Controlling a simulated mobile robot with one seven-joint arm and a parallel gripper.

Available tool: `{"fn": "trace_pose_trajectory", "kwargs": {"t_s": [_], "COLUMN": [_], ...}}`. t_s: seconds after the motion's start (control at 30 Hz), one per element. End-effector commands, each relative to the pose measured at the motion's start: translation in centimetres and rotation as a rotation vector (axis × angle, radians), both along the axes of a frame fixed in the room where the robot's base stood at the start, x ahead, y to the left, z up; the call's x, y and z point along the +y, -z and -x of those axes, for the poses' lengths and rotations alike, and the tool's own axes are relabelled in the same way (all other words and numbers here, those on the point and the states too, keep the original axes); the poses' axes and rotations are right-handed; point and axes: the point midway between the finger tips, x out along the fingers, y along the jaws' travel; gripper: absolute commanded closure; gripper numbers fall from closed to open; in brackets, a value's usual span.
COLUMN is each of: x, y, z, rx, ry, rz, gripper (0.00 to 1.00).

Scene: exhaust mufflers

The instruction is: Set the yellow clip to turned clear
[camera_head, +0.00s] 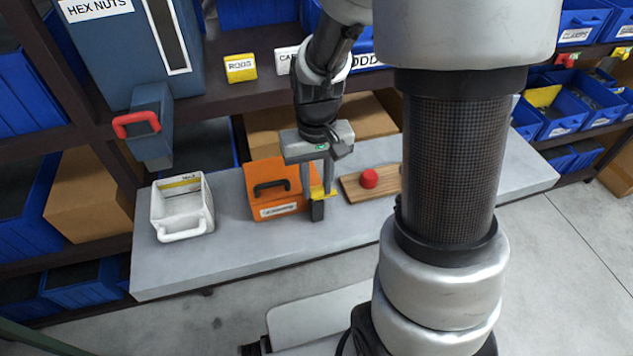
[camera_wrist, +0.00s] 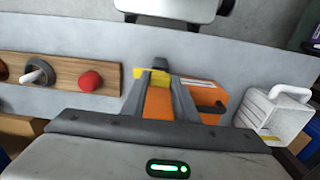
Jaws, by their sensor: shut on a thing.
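The yellow clip (camera_head: 327,191) is at the right side of the orange case (camera_head: 270,187), near its front corner. My gripper (camera_head: 318,196) points down over that corner, its fingers shut on the clip. In the wrist view the clip (camera_wrist: 140,73) shows between and beside the fingertips (camera_wrist: 157,80), with the orange case (camera_wrist: 159,103) behind the fingers. A dark block shows at the fingertips and hides part of the clip. I cannot tell the clip's exact angle. The case has a black handle and a white label.
A white bin (camera_head: 183,207) stands left of the case on the grey bench (camera_head: 225,257). A wooden board (camera_head: 352,188) with a red knob (camera_head: 369,178) lies to the right. A blue dispenser with a red handle (camera_head: 136,124) hangs at the left. The bench front is clear.

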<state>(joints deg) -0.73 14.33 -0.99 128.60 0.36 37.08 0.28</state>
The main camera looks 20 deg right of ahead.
Motion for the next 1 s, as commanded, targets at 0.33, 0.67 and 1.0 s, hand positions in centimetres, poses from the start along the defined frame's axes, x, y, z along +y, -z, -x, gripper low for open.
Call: {"fn": "trace_pose_trajectory", "kwargs": {"t_s": [0.33,0.67,1.0], "x": [0.0,0.0,0.0], "y": [0.0,0.0,-4.4], "z": [0.0,0.0,-0.1], "rx": [-0.001,0.000,-0.006], "ry": [0.004,0.002,0.001], "rz": [-0.001,-0.001,0.000], "gripper": [0.67,0.55,0.55]}}
